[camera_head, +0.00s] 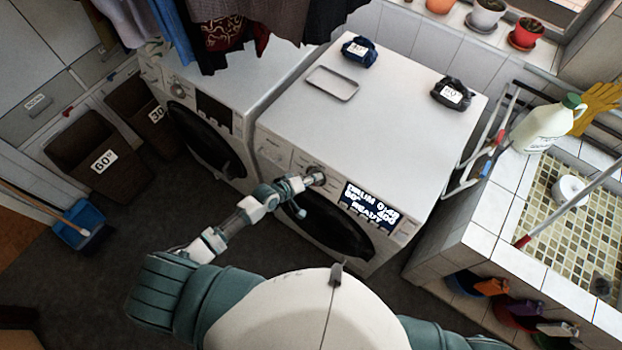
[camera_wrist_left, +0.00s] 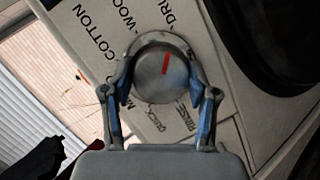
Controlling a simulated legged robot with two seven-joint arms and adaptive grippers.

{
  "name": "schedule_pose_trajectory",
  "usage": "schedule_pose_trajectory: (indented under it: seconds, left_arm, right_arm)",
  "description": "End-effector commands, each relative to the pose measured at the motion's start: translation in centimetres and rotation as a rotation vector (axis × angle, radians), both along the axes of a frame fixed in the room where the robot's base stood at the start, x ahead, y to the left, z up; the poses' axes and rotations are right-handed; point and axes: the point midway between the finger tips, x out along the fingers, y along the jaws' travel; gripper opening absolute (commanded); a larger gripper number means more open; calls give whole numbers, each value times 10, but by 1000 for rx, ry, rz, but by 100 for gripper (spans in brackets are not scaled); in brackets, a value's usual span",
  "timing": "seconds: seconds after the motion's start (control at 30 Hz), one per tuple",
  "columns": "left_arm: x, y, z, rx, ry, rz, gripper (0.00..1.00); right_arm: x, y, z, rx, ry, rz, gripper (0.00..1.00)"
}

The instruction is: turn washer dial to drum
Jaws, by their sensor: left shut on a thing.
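The washer dial (camera_wrist_left: 153,84) is a round grey knob with a red mark. The mark points up in the left wrist view, toward the partly cut-off word "DRU…"; "COTTON" and "WOO…" are printed to its left. My left gripper (camera_wrist_left: 163,94) has its fingers on both sides of the dial and is shut on it. In the head view the left gripper (camera_head: 309,181) is at the dial on the front panel of the right-hand washer (camera_head: 400,100). My right gripper is out of view.
A second washer (camera_head: 215,85) stands to the left under hanging clothes (camera_head: 285,18). A metal tray (camera_head: 333,83) and two dark bundles (camera_head: 359,51) with paper tags lie on the right-hand washer. A tiled sink (camera_head: 490,235) with a bottle (camera_head: 545,128) is at right.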

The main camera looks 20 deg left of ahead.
Motion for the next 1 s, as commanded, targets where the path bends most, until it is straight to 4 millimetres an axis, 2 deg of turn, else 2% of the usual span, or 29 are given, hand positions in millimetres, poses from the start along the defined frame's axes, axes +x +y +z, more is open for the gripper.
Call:
schedule_pose_trajectory:
  seconds: [0.03,0.63,0.67,0.73,0.77,1.0]
  left_arm:
    - [-3,0,-5,16,8,-7,24]
    - [-5,-1,-8,54,0,-22,24]
    - [-5,-1,-8,54,0,-22,61]
    - [-5,0,-8,54,0,-21,79]
    - [-5,0,-7,54,-1,-21,84]
    - [-3,0,-4,51,-9,-20,84]
  right_arm:
    - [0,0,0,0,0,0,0]
    - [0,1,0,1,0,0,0]
    - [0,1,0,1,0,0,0]
    - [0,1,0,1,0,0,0]
    - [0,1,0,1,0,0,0]
    - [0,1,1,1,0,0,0]
